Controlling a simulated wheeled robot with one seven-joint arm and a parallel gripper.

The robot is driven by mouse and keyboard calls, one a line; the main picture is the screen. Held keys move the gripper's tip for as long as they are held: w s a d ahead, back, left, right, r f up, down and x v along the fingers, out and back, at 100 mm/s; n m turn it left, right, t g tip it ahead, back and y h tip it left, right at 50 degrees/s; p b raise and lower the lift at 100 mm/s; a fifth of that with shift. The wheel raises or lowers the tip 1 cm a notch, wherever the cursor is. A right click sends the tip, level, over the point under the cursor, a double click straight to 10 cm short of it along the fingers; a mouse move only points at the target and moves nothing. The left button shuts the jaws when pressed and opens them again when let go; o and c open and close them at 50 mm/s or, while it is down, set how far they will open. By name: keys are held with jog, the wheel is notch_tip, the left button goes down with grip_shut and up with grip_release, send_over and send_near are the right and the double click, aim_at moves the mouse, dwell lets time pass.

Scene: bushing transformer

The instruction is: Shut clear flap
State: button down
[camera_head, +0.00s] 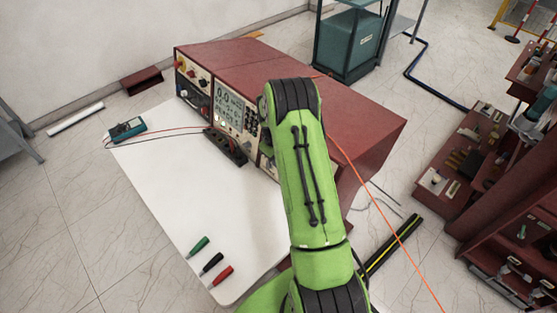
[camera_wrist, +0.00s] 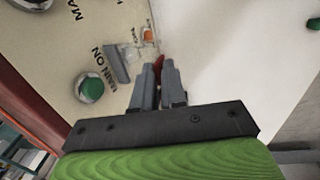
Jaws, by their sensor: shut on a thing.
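My gripper (camera_wrist: 157,80) is in front of the instrument's cream panel (camera_wrist: 95,40) in the wrist view. Its two grey fingers are close together, shut on a small red piece (camera_wrist: 159,63) that shows between their tips. I cannot tell whether this piece belongs to the clear flap. A small orange part (camera_wrist: 147,34) with a pale surround sits on the panel just beyond the fingertips. I cannot make out the clear flap's outline for sure. In the head view my green arm hides the gripper and this part of the panel.
A green button (camera_wrist: 91,89) marked MAIN ON and a grey switch (camera_wrist: 118,66) are left of the fingers. The red cabinet (camera_head: 250,65) stands on a white table (camera_head: 150,175). Green, black and red probes (camera_head: 211,263) and a multimeter (camera_head: 127,130) lie there.

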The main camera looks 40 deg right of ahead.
notch_tip(320, 180, down, 11)
jog(key=d+t+h+b, duration=0.1)
jog(key=t+h+b, duration=0.1)
jog(key=h+b, duration=1.6)
jog(key=b, duration=1.1)
jog(key=shift+t+h, duration=0.3)
jog(key=shift+h, duration=0.1)
jog(key=shift+d+r, duration=0.1)
jog(key=shift+d, duration=0.05)
jog(key=c, duration=1.2)
grip_release()
jog(key=shift+d, duration=0.25)
